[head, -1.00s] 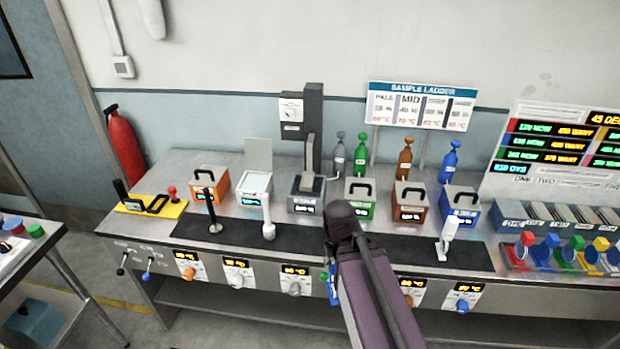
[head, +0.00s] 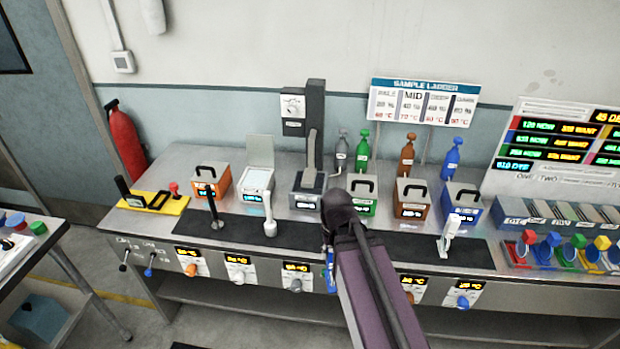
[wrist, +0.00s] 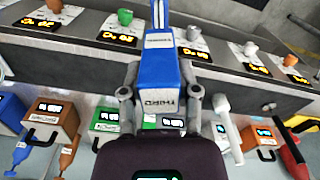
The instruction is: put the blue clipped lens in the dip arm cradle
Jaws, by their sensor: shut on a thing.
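The blue clipped lens (wrist: 160,75) is a blue block with pale lettered bands, its far end narrowing to blue and white strips in the wrist view. My gripper (wrist: 159,95) is shut on it, with one grey finger on each side. In the head view a small blue part of the lens (head: 330,278) shows beside my arm, in front of the bench edge; my arm hides the rest. A dark column with a grey arm (head: 311,150) stands over a grey tank (head: 306,198) at the back of the bench. I cannot make out the cradle itself.
Orange (head: 211,185), green (head: 361,205), brown (head: 411,212) and blue (head: 464,205) tanks stand along the bench. Upright tools, including a white one (head: 269,215), stand on the black mat (head: 370,246) nearer the front. Knobs line the front panel.

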